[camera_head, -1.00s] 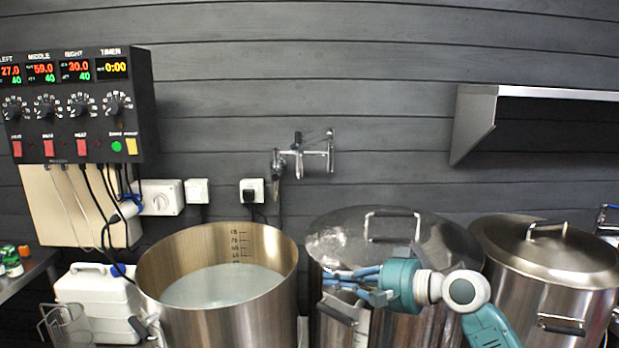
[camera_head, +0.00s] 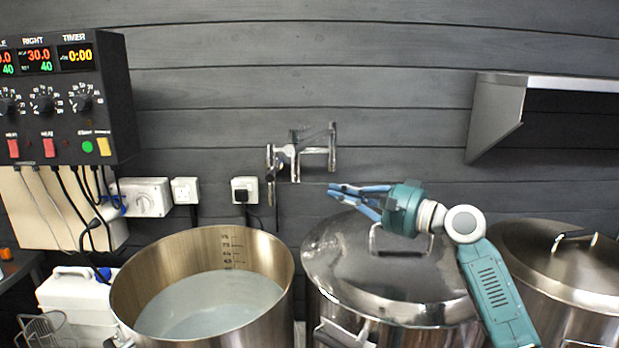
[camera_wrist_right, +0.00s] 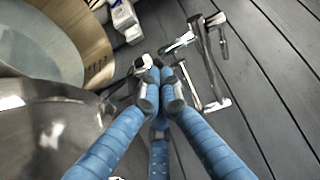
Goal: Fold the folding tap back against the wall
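The chrome folding tap (camera_head: 315,151) is on the dark plank wall, with its jointed pipe standing out and its spout on the left side. In the right wrist view the tap (camera_wrist_right: 205,62) lies above and to the right of my fingertips. My right gripper (camera_head: 333,191) points left, below and to the right of the tap and apart from it. Its blue fingers come together at the dark tips (camera_wrist_right: 160,88) in the wrist view, with nothing seen between them. My left gripper is not in view.
An open steel pot (camera_head: 118,298) of liquid stands below left. A lidded pot (camera_head: 330,262) lies under my right arm, with another lidded pot (camera_head: 574,255) at right. A socket with a plug (camera_head: 244,190) is left of the tap. A shelf (camera_head: 498,112) juts out upper right.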

